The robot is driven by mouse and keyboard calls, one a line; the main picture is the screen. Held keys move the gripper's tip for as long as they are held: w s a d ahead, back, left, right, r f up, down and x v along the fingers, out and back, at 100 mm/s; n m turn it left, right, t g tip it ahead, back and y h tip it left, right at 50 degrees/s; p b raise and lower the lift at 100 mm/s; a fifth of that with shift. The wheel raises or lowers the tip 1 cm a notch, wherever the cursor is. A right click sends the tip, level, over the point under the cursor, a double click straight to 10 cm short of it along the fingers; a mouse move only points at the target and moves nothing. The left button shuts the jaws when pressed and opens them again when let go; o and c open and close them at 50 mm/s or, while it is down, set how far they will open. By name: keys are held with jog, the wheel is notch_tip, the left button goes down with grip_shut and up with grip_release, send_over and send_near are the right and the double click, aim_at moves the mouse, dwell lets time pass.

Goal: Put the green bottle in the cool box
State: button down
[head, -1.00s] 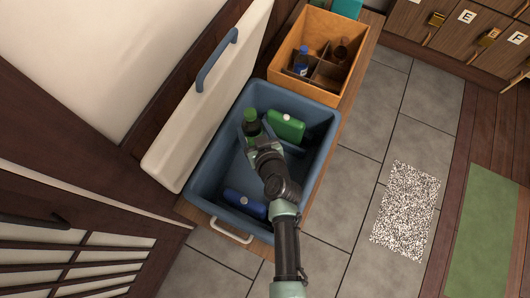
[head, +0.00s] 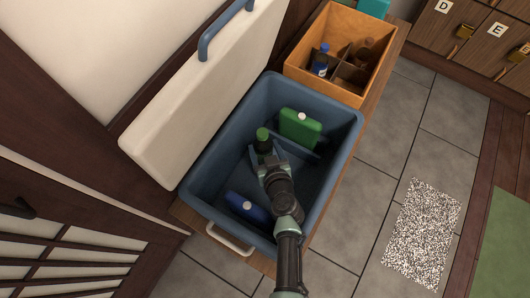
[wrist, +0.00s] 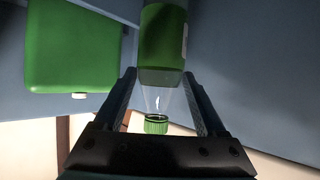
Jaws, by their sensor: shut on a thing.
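The green bottle (head: 263,136) is inside the open blue cool box (head: 345,112), held by my gripper (head: 264,156).
A green flask-like block (head: 300,130) with a white cap and a blue one (head: 246,208) lie in the box. The white lid (head: 195,95) stands open at left. An orange divided crate (head: 375,85) with bottles is behind. The box's middle floor is clear.

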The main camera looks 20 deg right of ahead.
jog(key=shift+f, duration=0.75)
jog(key=shift+f+b, duration=0.35)
jog(key=shift+b, duration=0.3)
jog(key=shift+f+b, duration=0.3)
jog(key=shift+b, duration=0.05)
grip_release()
jog(key=shift+r+p, duration=0.4)
jog(key=shift+p, duration=0.15)
jog(key=p+v, duration=0.1)
jog(key=v, duration=0.6)
jog(key=shift+s+r+p, duration=0.3)
jog(key=shift+p, duration=0.05)
jog(key=shift+r, duration=0.1)
